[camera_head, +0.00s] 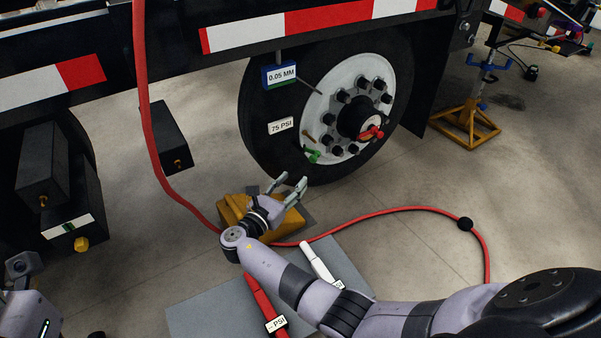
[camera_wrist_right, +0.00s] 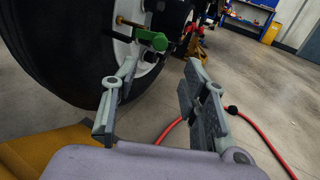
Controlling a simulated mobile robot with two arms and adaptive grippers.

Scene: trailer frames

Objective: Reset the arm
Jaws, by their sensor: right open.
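My right arm reaches in from the lower right in the head view. My right gripper (camera_head: 291,186) is open and empty in front of the lower part of the wheel (camera_head: 262,120). In the right wrist view the two fingers of this gripper (camera_wrist_right: 155,95) stand apart with bare floor between them. A green valve piece (camera_wrist_right: 152,40) on the wheel shows beyond the fingers; it also shows in the head view (camera_head: 312,155). Part of my left arm shows at the lower left edge of the head view, but its gripper is not visible.
A yellow wheel chock (camera_head: 232,212) lies behind my right wrist. A grey mat (camera_head: 205,309) holds a red gauge tool (camera_head: 259,299) and a white one (camera_head: 318,259), partly under my arm. A red hose (camera_head: 147,130) hangs down and curves across the floor. A yellow stand (camera_head: 468,124) is at back right.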

